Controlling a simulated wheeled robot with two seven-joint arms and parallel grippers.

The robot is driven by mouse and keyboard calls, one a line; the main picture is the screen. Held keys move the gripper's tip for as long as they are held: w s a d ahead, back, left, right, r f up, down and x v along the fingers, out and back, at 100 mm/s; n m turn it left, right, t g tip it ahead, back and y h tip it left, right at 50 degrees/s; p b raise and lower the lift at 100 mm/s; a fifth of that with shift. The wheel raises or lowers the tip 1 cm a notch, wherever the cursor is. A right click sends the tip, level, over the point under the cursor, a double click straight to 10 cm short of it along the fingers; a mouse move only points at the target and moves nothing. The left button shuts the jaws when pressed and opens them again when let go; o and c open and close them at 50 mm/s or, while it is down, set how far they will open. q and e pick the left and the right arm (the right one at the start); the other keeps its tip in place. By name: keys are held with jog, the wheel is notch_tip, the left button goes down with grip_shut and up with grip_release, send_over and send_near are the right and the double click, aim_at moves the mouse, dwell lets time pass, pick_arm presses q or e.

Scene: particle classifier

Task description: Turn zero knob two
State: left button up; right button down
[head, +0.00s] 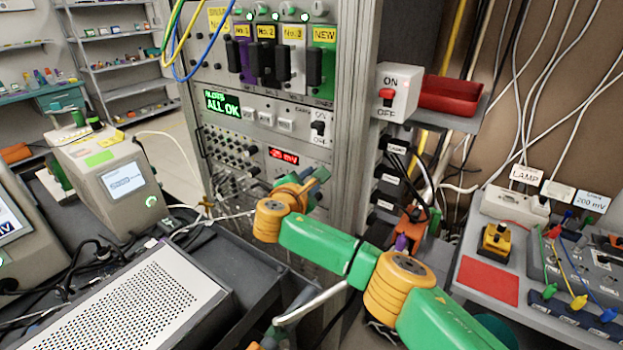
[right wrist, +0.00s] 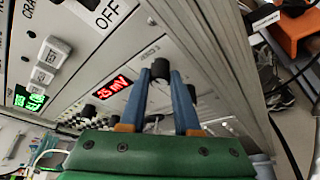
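My right gripper (head: 322,176) reaches in front of the rack's lower panel, just right of a red mV display (head: 283,155). In the right wrist view, its two blue fingers (right wrist: 161,78) stand apart with a black knob (right wrist: 160,68) between their tips. I cannot tell whether they touch it. The display (right wrist: 112,88) shows beside the left finger. Another black knob (right wrist: 155,118) shows lower between the fingers. The knob labels are not readable, so I cannot tell which is zero knob two. In the head view the gripper hides this part. My left gripper is not in view.
The rack's upright post (head: 352,120) stands close to the right of the gripper. An ON/OFF switch (head: 319,128) is above it. Knobs and cables (head: 232,150) crowd the panel to the left. A perforated box (head: 140,305) fills the lower left.

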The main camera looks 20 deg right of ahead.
dwell(0.3)
jog(key=shift+f+m+t+h+b, duration=0.1)
jog(key=shift+m+t+h+b, duration=0.75)
jog(key=shift+m+b, duration=2.85)
jog(key=shift+m+t+h+b, duration=0.8)
jog(key=shift+m+b, duration=1.95)
jog(key=shift+b, duration=1.8)
jog(key=shift+f+m+t+h+b, duration=0.1)
jog(key=shift+m+t+h+b, duration=0.75)
jog(key=shift+m+b, duration=2.85)
jog(key=shift+r+n+b, duration=0.15)
jog(key=shift+n+b, duration=0.1)
jog(key=shift+b, duration=0.25)
